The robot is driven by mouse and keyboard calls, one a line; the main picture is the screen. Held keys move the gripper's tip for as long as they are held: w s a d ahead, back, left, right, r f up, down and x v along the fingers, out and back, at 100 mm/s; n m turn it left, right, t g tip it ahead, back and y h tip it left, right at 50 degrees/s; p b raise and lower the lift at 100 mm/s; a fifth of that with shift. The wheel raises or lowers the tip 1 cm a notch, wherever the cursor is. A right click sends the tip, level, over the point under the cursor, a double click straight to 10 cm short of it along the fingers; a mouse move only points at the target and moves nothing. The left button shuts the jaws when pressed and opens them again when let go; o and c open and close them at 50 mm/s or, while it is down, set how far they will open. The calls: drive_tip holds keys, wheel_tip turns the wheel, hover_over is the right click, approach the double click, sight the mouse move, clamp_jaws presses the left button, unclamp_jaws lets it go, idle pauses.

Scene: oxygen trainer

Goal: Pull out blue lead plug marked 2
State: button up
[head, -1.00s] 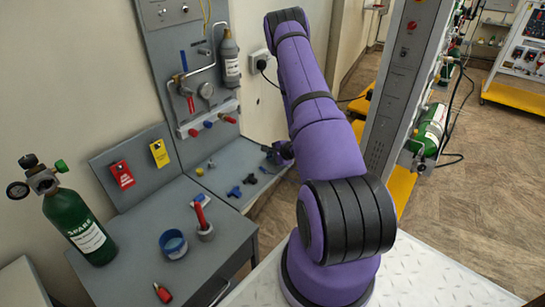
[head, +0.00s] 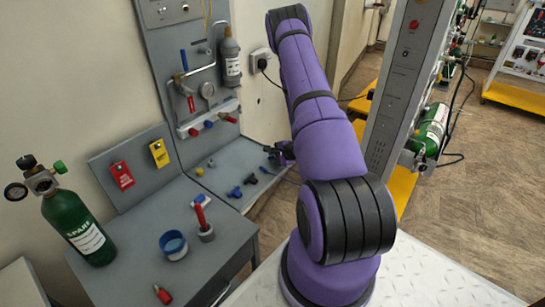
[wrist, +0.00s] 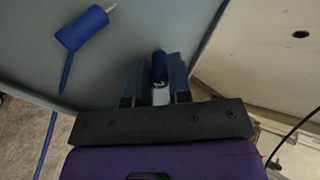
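A blue plug (wrist: 159,66) shows in the wrist view between the two fingers of my gripper (wrist: 157,78). The fingers stand apart, with a visible gap on the plug's left side; contact on its right side is unclear. No number can be read on it. A second blue plug (wrist: 82,28) with a pale tip and a blue lead is at upper left in the wrist view, apart from the gripper. In the head view my gripper (head: 281,152) is small, dark and partly hidden by my arm, at the right edge of the grey bench panel.
Several small blue and dark fittings (head: 235,191) stand on the grey bench panel. The front bench carries a blue bowl (head: 173,245), a red-handled tool in a holder (head: 203,220) and a green cylinder (head: 80,228). A tall grey cabinet (head: 400,85) stands right of my arm.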

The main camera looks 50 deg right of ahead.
drive_tip(key=shift+o, duration=0.7)
drive_tip(key=v, duration=1)
drive_tip(key=shift+w+r, duration=0.15)
drive_tip(key=w+a+r+n+y, duration=0.2)
drive_tip(key=w+a+r+n, duration=0.1)
drive_tip(key=a+r, duration=0.35)
drive_tip(key=w+a+r+n+y, duration=0.25)
drive_tip(key=w+a+r, duration=0.2)
drive_tip(key=r, duration=0.35)
drive_tip(key=s+a+r+n+g+y, duration=0.25)
drive_tip(key=a+r+n+g, duration=0.2)
drive_tip(key=a+r, duration=0.8)
drive_tip(key=s+a+r+n+h, duration=0.4)
drive_tip(key=s+a+r+n, duration=0.2)
drive_tip(key=s+r, duration=0.3)
drive_tip(key=s+a+r+n+h, duration=0.3)
drive_tip(key=s+a+r+n, duration=0.3)
drive_tip(key=s, duration=0.8)
wheel_tip(320, 180, up, 4)
drive_tip(key=shift+f+n+h, duration=0.2)
drive_tip(key=shift+n+h, duration=0.2)
